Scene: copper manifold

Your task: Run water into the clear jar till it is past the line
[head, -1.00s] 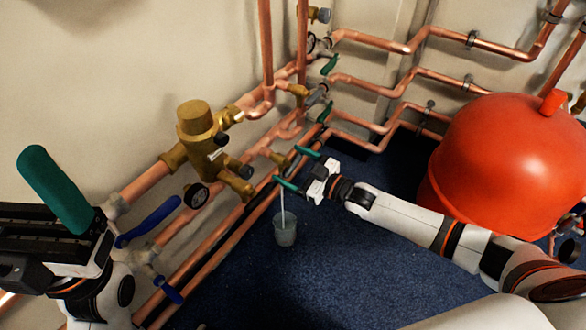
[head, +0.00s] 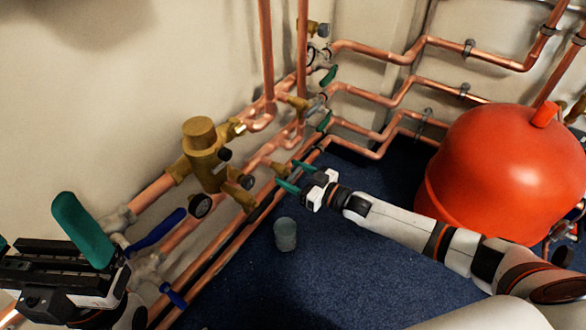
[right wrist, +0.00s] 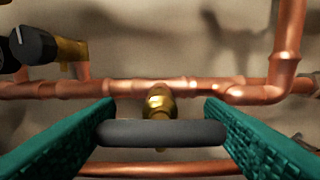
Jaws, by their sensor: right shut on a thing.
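The clear jar (head: 285,236) stands upright on the blue floor, below my right gripper (head: 287,173). It looks grey-green inside; its line and exact water level are too small to make out. No stream of water shows above it. In the right wrist view, the teal fingers of my right gripper (right wrist: 160,135) are shut on a dark grey tap handle (right wrist: 160,132), which lies crosswise in front of a brass tap (right wrist: 158,101) on a copper pipe. My left gripper (head: 42,236) is at the lower left, with its teal fingers apart and nothing between them.
Copper pipes run along the wall, with a brass mixing valve (head: 204,155) and a blue lever (head: 157,231) near my left gripper. A large red tank (head: 500,170) stands at the right. The carpet (head: 330,275) around the jar is clear.

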